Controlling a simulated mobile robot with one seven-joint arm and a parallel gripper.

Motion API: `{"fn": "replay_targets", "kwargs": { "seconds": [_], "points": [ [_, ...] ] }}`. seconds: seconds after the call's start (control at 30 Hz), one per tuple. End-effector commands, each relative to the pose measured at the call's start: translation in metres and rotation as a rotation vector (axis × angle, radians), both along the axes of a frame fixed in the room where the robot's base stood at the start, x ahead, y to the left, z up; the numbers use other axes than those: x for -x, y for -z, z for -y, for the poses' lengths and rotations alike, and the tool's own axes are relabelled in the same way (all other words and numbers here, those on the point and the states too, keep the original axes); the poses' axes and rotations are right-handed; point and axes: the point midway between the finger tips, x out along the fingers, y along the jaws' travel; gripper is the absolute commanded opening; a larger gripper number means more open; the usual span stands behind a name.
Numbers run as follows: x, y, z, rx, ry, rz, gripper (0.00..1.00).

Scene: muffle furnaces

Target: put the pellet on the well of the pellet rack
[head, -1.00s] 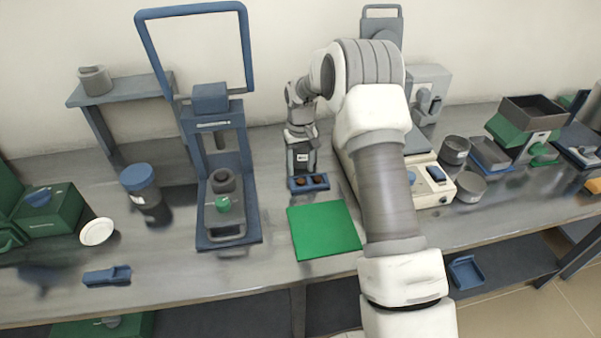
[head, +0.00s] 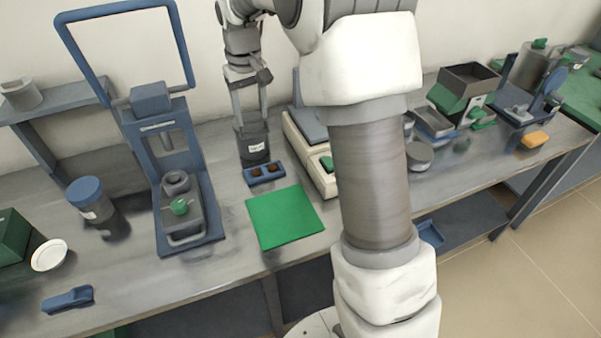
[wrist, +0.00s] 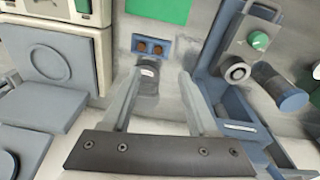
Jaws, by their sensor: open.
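The pellet rack (head: 264,173) is a small blue block on the bench, with two round brown spots side by side on top. It also shows in the wrist view (wrist: 138,52). I cannot tell whether these spots are bare wells or hold pellets, and no separate pellet can be made out. A dark grey jar with a white label (head: 253,148) stands just behind the rack. My gripper (head: 252,116) is open and points down over the jar. In the wrist view the jar (wrist: 148,88) shows between the fingers.
A green mat (head: 285,217) lies in front of the rack. A blue press (head: 188,195) stands to the left and a cream balance-like device (head: 310,150) to the right. A blue-capped jar (head: 90,200) is farther left.

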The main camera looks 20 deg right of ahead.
Motion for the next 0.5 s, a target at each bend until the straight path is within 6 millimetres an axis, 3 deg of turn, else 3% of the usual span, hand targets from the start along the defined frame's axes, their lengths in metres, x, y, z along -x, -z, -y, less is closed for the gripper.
{"fn": "replay_targets", "kwargs": {
  "seconds": [0.03,0.2,0.5],
  "points": [
    [0.012,-0.014,0.0,0.002,0.003,0.02,0.59],
    [0.052,-0.049,0.0,0.005,0.016,0.074,0.59],
    [0.129,-0.088,0.001,0.003,0.041,0.167,0.59]
  ]
}}
